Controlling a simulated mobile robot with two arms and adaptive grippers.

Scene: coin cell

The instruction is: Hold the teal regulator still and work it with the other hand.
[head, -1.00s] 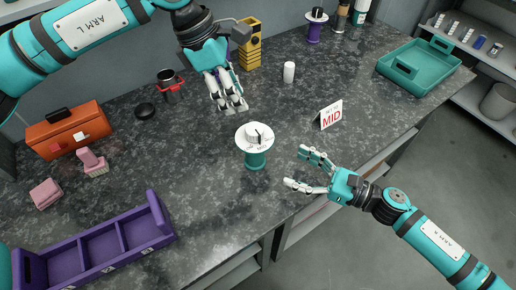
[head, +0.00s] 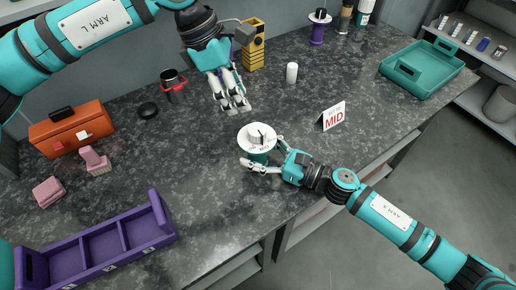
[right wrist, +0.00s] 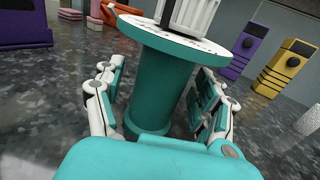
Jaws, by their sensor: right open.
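The teal regulator (head: 258,158) stands upright on the dark counter, with a white dial plate and a white knob (head: 254,135) on top. My right gripper (head: 262,162) is open around its teal body, with one finger on either side. In the right wrist view the teal body (right wrist: 160,85) stands between the spread fingers, with a gap showing at least on the left. The plate partly hides the fingers in the head view. My left gripper (head: 236,106) is above and behind the regulator, pointing down and empty; its finger spacing is unclear.
A white cylinder (head: 292,72) and yellow device (head: 253,45) stand behind. A teal tray (head: 436,85) is at the back right, a purple divided bin (head: 125,237) at the front left. An orange box (head: 70,132) and pink items lie left. Counter left of the regulator is clear.

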